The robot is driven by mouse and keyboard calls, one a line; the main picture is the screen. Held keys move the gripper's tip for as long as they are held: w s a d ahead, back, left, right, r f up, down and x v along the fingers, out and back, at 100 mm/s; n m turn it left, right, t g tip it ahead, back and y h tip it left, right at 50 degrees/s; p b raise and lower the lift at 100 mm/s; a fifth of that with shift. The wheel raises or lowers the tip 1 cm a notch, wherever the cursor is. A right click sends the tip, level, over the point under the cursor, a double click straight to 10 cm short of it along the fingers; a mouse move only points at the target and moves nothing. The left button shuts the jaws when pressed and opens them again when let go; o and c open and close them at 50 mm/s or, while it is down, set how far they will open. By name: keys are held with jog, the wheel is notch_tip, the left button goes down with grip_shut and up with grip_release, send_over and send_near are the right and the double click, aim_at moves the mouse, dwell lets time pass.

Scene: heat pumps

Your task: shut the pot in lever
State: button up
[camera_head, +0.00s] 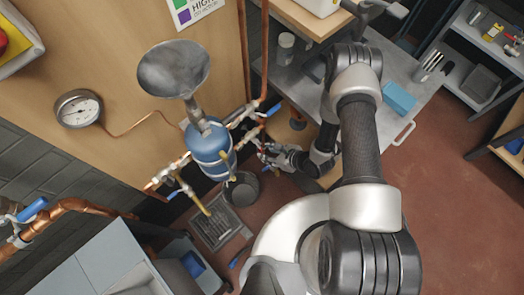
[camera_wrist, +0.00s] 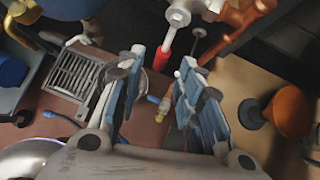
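A blue vessel (camera_head: 210,150) with a grey funnel (camera_head: 174,68) above it is mounted at the panel, with copper pipes and valve levers around it. No label tells which lever is the pot in lever. My gripper (camera_head: 270,152) is low beside the pipework, right of the vessel. In the wrist view my gripper (camera_wrist: 160,65) is open, its blue-padded fingers apart. A red lever (camera_wrist: 168,42) hangs below a metal valve (camera_wrist: 178,16), seen between the fingertips. Contact with either finger cannot be told. A blue lever (camera_head: 273,109) is on the pipe above my gripper.
A dark bucket (camera_head: 242,189) and a floor grate (camera_head: 218,228) are below the vessel. A grey workbench (camera_head: 405,72) stands at the right behind my arm. A gauge (camera_head: 78,109) is on the panel. In the wrist view an orange-brown round part (camera_wrist: 290,110) is at the right.

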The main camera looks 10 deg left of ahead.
jog(key=v, duration=0.5)
jog(key=shift+s+d+r, duration=0.15)
jog(key=shift+d+r, duration=0.05)
jog(key=shift+r, duration=0.05)
